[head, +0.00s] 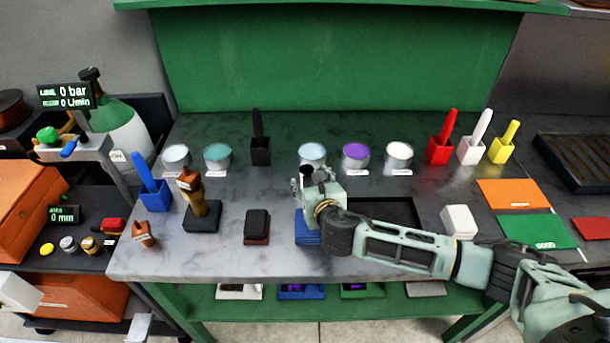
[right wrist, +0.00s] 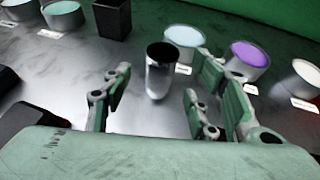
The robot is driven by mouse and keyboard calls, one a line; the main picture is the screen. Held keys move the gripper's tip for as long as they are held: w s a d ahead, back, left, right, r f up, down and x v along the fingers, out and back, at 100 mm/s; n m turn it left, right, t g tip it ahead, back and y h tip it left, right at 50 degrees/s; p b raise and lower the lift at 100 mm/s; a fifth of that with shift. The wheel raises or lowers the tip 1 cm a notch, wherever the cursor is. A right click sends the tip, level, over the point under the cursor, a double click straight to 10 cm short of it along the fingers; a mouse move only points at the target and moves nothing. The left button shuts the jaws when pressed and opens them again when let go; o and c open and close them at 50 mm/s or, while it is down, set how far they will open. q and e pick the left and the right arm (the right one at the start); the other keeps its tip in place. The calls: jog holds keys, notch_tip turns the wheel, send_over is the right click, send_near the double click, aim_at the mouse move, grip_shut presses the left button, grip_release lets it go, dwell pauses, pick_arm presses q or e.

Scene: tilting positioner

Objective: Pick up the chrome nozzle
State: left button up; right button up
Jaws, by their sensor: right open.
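The chrome nozzle (right wrist: 157,80) is a shiny upright cylinder with a dark top opening, standing on the marbled bench top in the right wrist view. In the head view the nozzle (head: 306,170) is partly hidden behind my right gripper (head: 316,180). In the right wrist view my right gripper (right wrist: 165,95) is open and empty, with its green-padded fingers spread to the left and right of the nozzle. I see no finger touching it.
Tins with pale blue (head: 313,151) and purple (head: 356,152) contents stand just behind the nozzle. A black holder (head: 260,152) stands to the back left. A blue block (head: 306,228) and a dark tray (head: 392,210) lie near my right arm.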

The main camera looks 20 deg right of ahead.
aim_at(309, 177)
jog(key=shift+w+p, duration=0.3)
jog(key=shift+w, duration=0.25)
jog(key=x, duration=0.4)
jog(key=shift+d+f+p, duration=0.1)
jog(key=shift+p, duration=0.2)
jog(key=shift+w, duration=0.1)
jog(key=shift+c, duration=0.2)
jog(key=c, duration=1.1)
pick_arm(q)
jog(key=shift+s+r, duration=0.6)
jog(key=shift+s, duration=0.15)
pick_arm(e)
jog(key=shift+c, duration=0.6)
